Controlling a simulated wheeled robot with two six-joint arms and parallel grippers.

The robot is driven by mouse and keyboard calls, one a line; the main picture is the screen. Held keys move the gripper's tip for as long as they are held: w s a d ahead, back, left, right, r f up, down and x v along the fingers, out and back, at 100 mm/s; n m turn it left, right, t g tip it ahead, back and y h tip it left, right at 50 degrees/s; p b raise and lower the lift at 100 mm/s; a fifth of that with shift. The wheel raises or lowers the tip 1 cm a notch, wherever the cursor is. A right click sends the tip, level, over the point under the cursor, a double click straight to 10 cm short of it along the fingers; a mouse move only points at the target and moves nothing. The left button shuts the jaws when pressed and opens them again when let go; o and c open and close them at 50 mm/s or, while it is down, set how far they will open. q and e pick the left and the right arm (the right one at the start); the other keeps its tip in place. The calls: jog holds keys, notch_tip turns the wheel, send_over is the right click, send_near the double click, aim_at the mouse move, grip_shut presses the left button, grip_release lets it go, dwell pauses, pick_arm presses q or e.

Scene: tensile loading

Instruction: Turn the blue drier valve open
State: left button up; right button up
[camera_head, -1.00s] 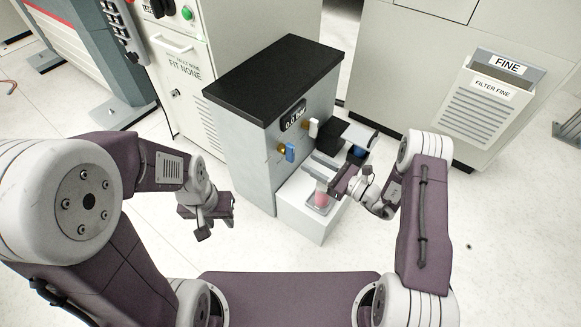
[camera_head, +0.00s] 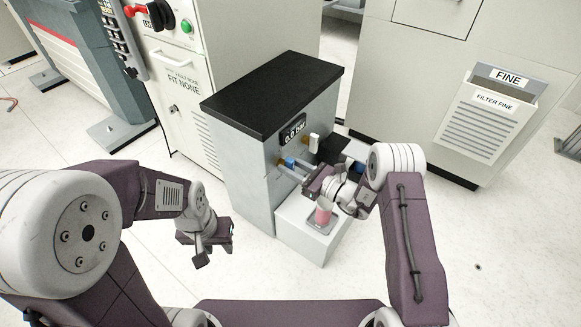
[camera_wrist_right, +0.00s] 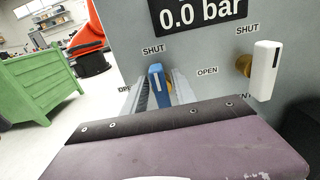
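The blue drier valve handle (camera_head: 289,162) is on the front of the grey cabinet (camera_head: 252,180), below the gauge. In the right wrist view the blue handle (camera_wrist_right: 158,86) stands nearly upright below a SHUT label, with an OPEN label to its right. My right gripper (camera_head: 291,169) is at the handle. In the wrist view its two fingers (camera_wrist_right: 162,93) lie on either side of the handle, apparently with small gaps. My left gripper (camera_head: 216,247) is open and empty, left of the cabinet.
A white-handled valve (camera_wrist_right: 263,70) sits close to the right of the blue one. The gauge (camera_wrist_right: 198,13) reads 0.0 bar. A pink cylinder (camera_head: 322,216) stands on the white base (camera_head: 303,240) below my right gripper. Floor in front is clear.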

grip_shut()
jog(key=shift+n, duration=0.3)
jog(key=n, duration=0.3)
jog(key=shift+s+a+n, duration=0.15)
jog(key=shift+s+n, duration=0.05)
jog(key=shift+n, duration=0.1)
jog(key=n, duration=0.4)
jog(key=shift+s+a+f+n, duration=0.1)
jog(key=shift+s+f+n, duration=0.1)
jog(key=shift+n, duration=0.1)
jog(key=shift+s+a+f+n+b, duration=0.15)
jog(key=shift+n+b, duration=0.25)
jog(key=shift+n, duration=1.1)
jog(key=shift+w+d+f+n+b, duration=0.1)
jog(key=shift+f+n+b, duration=0.2)
jog(key=shift+n, duration=1.2)
jog(key=shift+s+a+f+n+b, duration=0.1)
jog(key=shift+n+b, duration=0.35)
jog(key=shift+n, duration=1.05)
